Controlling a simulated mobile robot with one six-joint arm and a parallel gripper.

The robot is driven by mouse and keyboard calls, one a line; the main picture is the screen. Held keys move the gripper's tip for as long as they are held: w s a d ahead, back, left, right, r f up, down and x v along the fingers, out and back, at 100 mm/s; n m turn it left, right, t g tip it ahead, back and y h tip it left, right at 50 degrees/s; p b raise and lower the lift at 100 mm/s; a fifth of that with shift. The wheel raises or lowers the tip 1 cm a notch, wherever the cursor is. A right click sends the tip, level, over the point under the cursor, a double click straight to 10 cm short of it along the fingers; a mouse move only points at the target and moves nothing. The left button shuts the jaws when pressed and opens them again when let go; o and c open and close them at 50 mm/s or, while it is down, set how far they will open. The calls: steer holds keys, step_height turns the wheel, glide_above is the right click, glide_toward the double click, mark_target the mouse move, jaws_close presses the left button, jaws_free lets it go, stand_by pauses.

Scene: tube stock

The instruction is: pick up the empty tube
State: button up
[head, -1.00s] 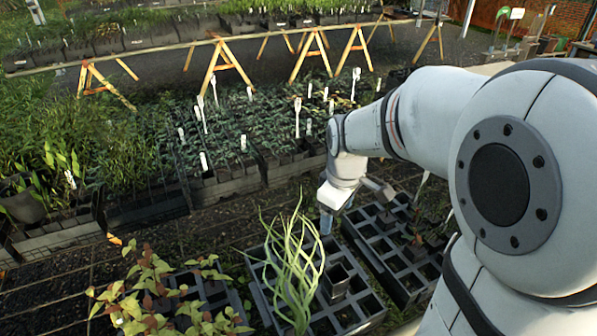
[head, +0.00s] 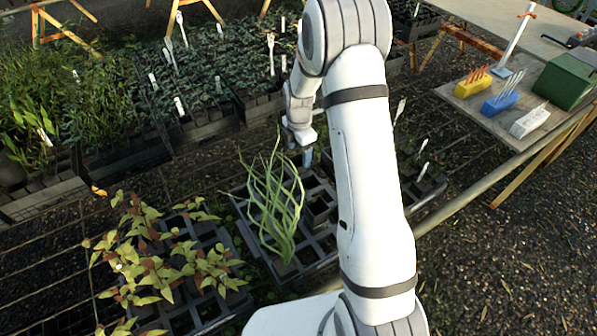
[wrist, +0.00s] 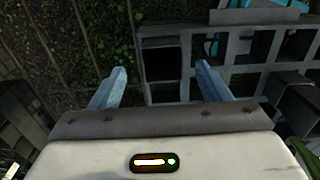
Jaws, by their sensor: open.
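A black tray (head: 262,255) of square cells stands on the ground, with a tall curly green plant (head: 275,205) in it. A dark, square, empty-looking tube (head: 319,203) stands in the tray right of the plant. In the wrist view, a raised square tube (wrist: 285,84) shows at the right, beyond my right finger. My gripper (head: 307,156) is above the tray's far edge, its blue fingers pointing down. In the wrist view, my gripper (wrist: 160,84) is open and empty, with a dark, hollow corner cell (wrist: 162,68) of the tray between its fingertips. I cannot tell whether that cell holds a tube.
A tray of reddish-green leafy plants (head: 175,265) lies at the left. Beds of seedlings with white labels (head: 180,106) lie behind. A wooden table (head: 508,128) at the right holds coloured blocks and a green box (head: 565,82). My arm hides part of the right-hand tray.

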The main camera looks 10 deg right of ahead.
mark_target(299, 161)
steer(key=f, duration=0.2)
steer(key=f+p, duration=0.1)
steer(key=f, duration=0.1)
steer(key=shift+s+a+f, duration=0.1)
steer(key=shift+s+f, duration=0.1)
steer(key=shift+f, duration=0.05)
steer(key=c, duration=1.3)
steer(key=shift+r, duration=0.1)
